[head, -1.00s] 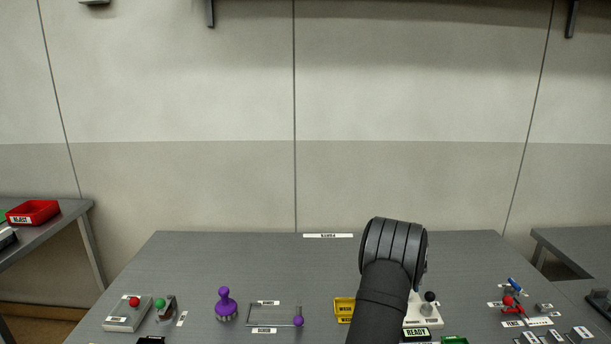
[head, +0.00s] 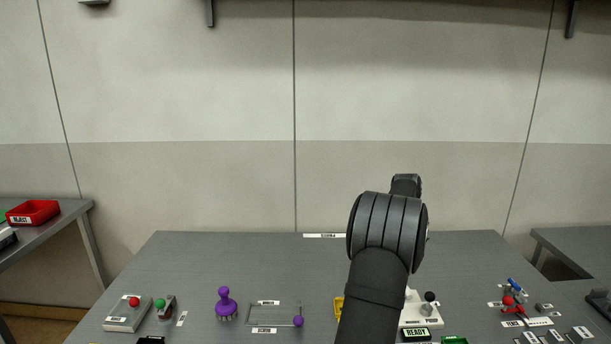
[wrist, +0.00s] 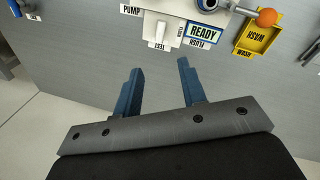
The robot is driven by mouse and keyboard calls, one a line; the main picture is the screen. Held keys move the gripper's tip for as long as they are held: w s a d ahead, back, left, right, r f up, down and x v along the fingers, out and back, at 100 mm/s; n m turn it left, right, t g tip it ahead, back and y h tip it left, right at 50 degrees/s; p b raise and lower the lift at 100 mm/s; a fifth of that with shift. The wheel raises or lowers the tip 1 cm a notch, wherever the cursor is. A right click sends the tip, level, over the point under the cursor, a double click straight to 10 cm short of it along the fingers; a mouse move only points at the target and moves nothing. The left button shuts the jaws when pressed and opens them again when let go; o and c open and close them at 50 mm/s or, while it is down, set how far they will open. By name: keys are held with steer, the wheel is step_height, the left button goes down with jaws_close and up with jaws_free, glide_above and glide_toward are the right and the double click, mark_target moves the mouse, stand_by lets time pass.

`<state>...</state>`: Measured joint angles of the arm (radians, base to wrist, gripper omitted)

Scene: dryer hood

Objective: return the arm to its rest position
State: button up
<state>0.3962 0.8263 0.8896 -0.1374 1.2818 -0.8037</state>
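My arm (head: 385,240) rises from the bottom edge in the head view, right of the middle, and hides part of the table. My gripper (wrist: 157,72) shows in the wrist view with its two blue fingers apart and nothing between them. It is above the grey table, in front of a white unit labelled PUMP and TEST (wrist: 165,25). In the head view the gripper's fingers are hidden behind the arm.
A READY sign (wrist: 205,31) and a yellow WASH tray (wrist: 256,38) lie beyond the fingers. On the table stand a purple knobbed piece (head: 226,306), a red-button box (head: 127,314) and a red-handled fixture (head: 512,305). A red REJECT bin (head: 34,212) is on the left side table. The table's back is clear.

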steer(key=f+n+h, duration=0.1)
steer(key=f+n, duration=0.1)
steer(key=f, duration=0.2)
steer(key=w+d+f+n, duration=0.1)
steer(key=f+n, duration=0.1)
steer(key=f, duration=0.3)
steer(key=d+f+n+h, duration=0.1)
steer(key=f+n, duration=0.2)
steer(key=f, duration=0.1)
steer(key=shift+w+d+f+g+h, duration=0.1)
steer(key=shift+w+f+g+h, duration=0.05)
steer(key=shift+w+g+h, duration=0.15)
